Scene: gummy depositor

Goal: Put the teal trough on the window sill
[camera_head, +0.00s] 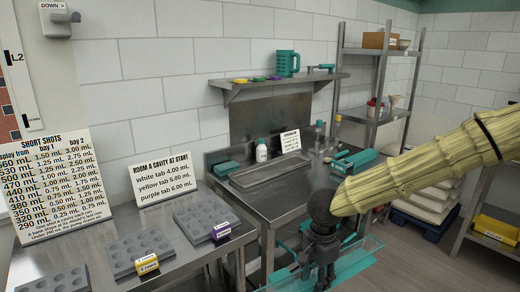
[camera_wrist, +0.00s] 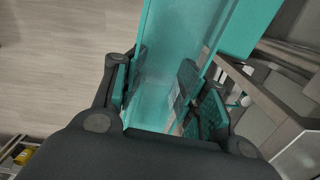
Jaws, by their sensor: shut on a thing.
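The teal trough (camera_head: 352,267) is a long, see-through teal piece held low in front of the steel bench in the head view. It runs up between the fingers in the wrist view (camera_wrist: 178,62). My gripper (camera_head: 318,268) points down and is shut on it; its two fingers (camera_wrist: 165,88) press on the trough from both sides in the wrist view. Part of the trough is hidden behind my gripper in the head view. A slice of window (camera_head: 8,122) shows at the far left edge; I cannot make out its sill, with a sign standing in front.
A steel table (camera_head: 190,252) at the left holds grey cavity trays (camera_head: 200,214) and signs. A steel bench (camera_head: 285,203) with a shallow tray (camera_head: 270,170) stands behind my gripper. A wall shelf (camera_head: 285,80) and a rack (camera_head: 377,52) are behind. Floor (camera_head: 405,265) is open at the right.

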